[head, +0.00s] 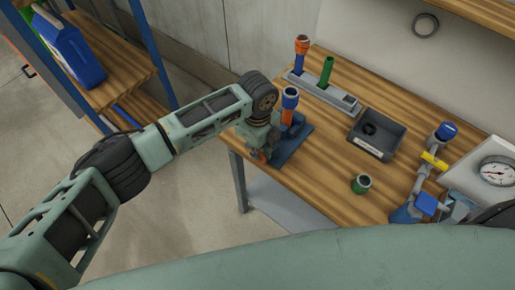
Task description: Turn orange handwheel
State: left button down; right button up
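My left arm comes in from the left, and its gripper (262,143) is at the left edge of the wooden workbench. It is beside a blue stand (292,144) that carries an upright orange part with a blue top (290,104). A small orange-red piece (262,155) shows at the gripper's fingers; it may be part of the orange handwheel, but most of it is hidden. I cannot tell whether the fingers are open or shut, or touching it. My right gripper is not in view.
On the workbench (335,200) stand a grey rack (345,102) with orange and green pieces, a dark bin (375,134), a green cup (361,184) and pipework with a yellow handle (434,160). A gauge (497,171) is at right. A shelf with a blue jug (72,48) stands at upper left.

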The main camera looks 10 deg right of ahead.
pick_arm(q)
jog(key=shift+w, duration=0.1)
dwell(0.3)
jog(key=shift+w+a+f+g+h+b, duration=0.1)
jog(key=shift+g+h+b, duration=0.25)
jog(key=shift+g+b, duration=0.15)
jog(key=shift+w+a+f+g+h+b, duration=0.1)
jog(key=shift+g+h+b, duration=0.3)
jog(key=shift+b, duration=0.1)
jog(key=g+h+b, duration=0.1)
jog(key=b, duration=0.2)
jog(key=g+h+b, duration=0.1)
jog(key=b, duration=0.2)
jog(key=shift+w+a+f+g, duration=0.2)
jog(key=shift+w+g, duration=0.1)
jog(key=shift+g, duration=0.1)
jog(key=shift+w+r+g+h+b, duration=0.1)
jog(key=shift+r+g+h+b, duration=0.1)
jog(key=shift+g+h+b, duration=0.5)
jog(key=shift+y, duration=0.25)
jog(key=c, duration=2.1)
grip_release()
jog(key=shift+a, duration=0.1)
